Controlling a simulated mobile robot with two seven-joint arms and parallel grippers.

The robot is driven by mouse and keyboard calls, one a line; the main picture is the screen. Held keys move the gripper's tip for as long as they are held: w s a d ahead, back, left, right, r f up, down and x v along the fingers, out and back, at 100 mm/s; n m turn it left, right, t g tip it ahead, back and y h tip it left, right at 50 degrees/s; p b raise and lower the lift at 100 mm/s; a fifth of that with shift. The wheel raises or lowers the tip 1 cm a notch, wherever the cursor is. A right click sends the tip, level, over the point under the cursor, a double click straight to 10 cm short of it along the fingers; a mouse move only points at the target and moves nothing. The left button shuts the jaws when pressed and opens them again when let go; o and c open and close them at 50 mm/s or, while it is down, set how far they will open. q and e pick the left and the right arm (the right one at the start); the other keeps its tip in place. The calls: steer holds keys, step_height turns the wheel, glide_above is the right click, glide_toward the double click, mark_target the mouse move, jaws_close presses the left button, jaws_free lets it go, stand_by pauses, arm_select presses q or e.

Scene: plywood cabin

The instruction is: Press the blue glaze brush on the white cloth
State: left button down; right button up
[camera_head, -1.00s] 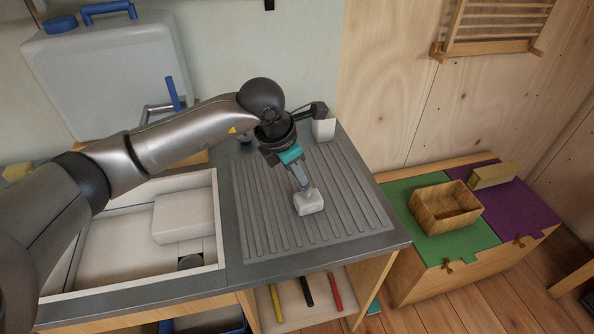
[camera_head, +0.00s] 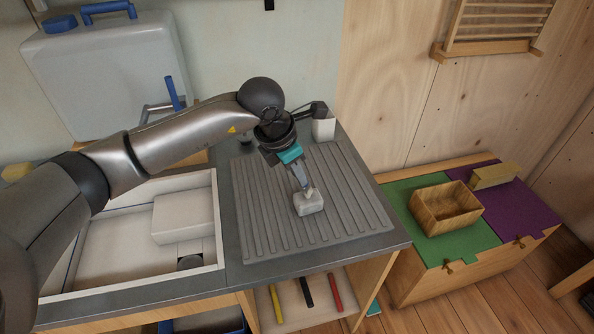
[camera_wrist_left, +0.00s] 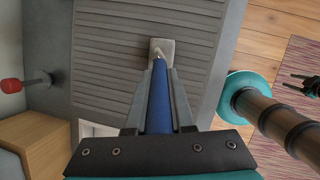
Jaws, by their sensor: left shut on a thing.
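My left gripper (camera_head: 303,180) is shut on the blue glaze brush (camera_wrist_left: 159,98), whose blue handle runs between the fingers in the left wrist view. The brush points down, and its pale tip is at the white cloth (camera_head: 309,204), a small folded pad on the grooved grey board. The cloth also shows in the left wrist view (camera_wrist_left: 166,45). The tip appears to meet the cloth's near side there, but I cannot tell how firmly it touches. In the head view the fingers hide most of the brush.
The grooved board (camera_head: 262,205) is otherwise clear. A white cup (camera_head: 324,129) stands at its back. A white-walled basin (camera_head: 110,235) lies to the left. A wooden box (camera_head: 445,208) stands on the green-topped bench at right.

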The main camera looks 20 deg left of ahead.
arm_select(q)
steer(key=shift+s+f, duration=0.15)
steer(key=shift+r+p, duration=2.25)
steer(key=shift+r, duration=1.4)
steer(key=shift+f, duration=0.1)
